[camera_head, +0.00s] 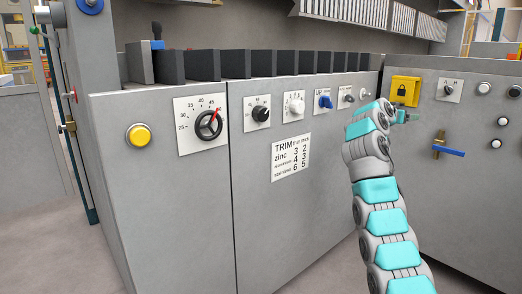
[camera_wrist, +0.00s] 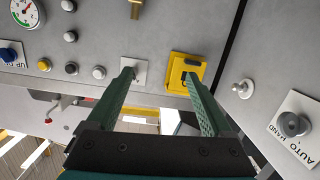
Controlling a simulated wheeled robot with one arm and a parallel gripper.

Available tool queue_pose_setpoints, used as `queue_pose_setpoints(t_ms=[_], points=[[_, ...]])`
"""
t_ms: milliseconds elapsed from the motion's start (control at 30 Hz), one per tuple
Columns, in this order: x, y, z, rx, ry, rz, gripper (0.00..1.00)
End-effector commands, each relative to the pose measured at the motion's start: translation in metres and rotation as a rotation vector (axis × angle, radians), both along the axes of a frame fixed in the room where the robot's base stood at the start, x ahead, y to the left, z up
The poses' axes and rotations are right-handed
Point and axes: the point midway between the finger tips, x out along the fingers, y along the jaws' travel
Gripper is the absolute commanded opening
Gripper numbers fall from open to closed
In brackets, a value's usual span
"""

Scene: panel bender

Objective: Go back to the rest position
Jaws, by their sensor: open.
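My gripper (camera_head: 408,117) is at the right in the head view, raised in front of the machine's right-hand panel, just below a yellow padlock plate (camera_head: 405,90). In the wrist view the two green fingers of my gripper (camera_wrist: 160,76) are apart, with nothing between them. There the yellow plate (camera_wrist: 184,70) shows near the tip of the right finger, and a pale switch plate (camera_wrist: 138,70) is partly hidden behind the left finger. I cannot tell whether the fingers touch the panel. In the head view my arm reaches up from the lower right.
The machine's left front carries a yellow button (camera_head: 139,134), a round dial (camera_head: 208,124), a blue switch (camera_head: 325,101) and a TRIM label (camera_head: 291,157). A blue-handled lever (camera_head: 448,150) sticks out of the right panel. Open floor (camera_head: 45,240) lies at the left.

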Motion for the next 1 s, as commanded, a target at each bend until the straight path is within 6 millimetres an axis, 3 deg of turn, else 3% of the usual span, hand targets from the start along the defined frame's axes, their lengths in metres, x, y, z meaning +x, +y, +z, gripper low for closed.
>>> queue_pose_setpoints(t_ms=[333, 567, 767, 1000], points=[[0.01, 0.03, -0.002, -0.053, 0.157, 0.02, 0.85], [-0.001, 0.05, -0.009, -0.085, 0.34, 0.023, 0.85], [-0.034, 0.06, -0.021, -0.069, 0.501, 0.018, 0.85], [-0.096, 0.069, -0.045, 0.0, 0.676, 0.021, 0.85]])
